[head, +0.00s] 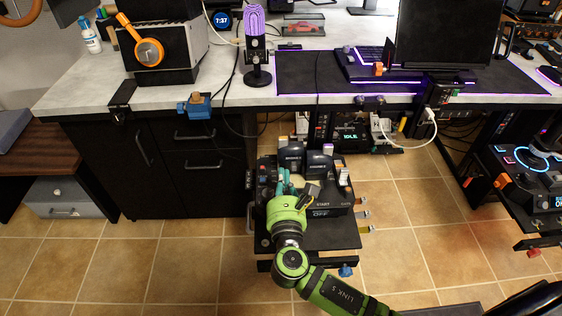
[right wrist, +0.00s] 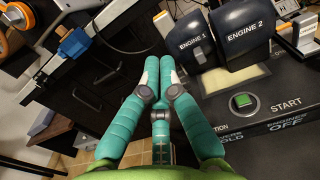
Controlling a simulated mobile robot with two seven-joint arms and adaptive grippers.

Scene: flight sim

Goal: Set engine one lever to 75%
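The throttle unit (head: 335,207) is a black box below the desk edge. Its engine one lever is a dark, rounded head labelled ENGINE 1 (right wrist: 192,40), also in the head view (head: 290,160). The similar ENGINE 2 lever (right wrist: 243,27) stands to its right. My right gripper (right wrist: 160,66), green with teal fingers, shows in the head view (head: 284,178) over the unit's left part. Its fingertips are together with nothing visible between them. They are just left of the engine one lever in the wrist view; I cannot tell whether they touch it. My left gripper is not in view.
A green START button (right wrist: 242,101) is on the panel to the right of the fingers. A white-topped lever (right wrist: 305,33) stands right of ENGINE 2. A blue clamp (head: 196,106) hangs on the desk edge (head: 235,98). Dark drawers (head: 196,160) stand left; tiled floor is open around.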

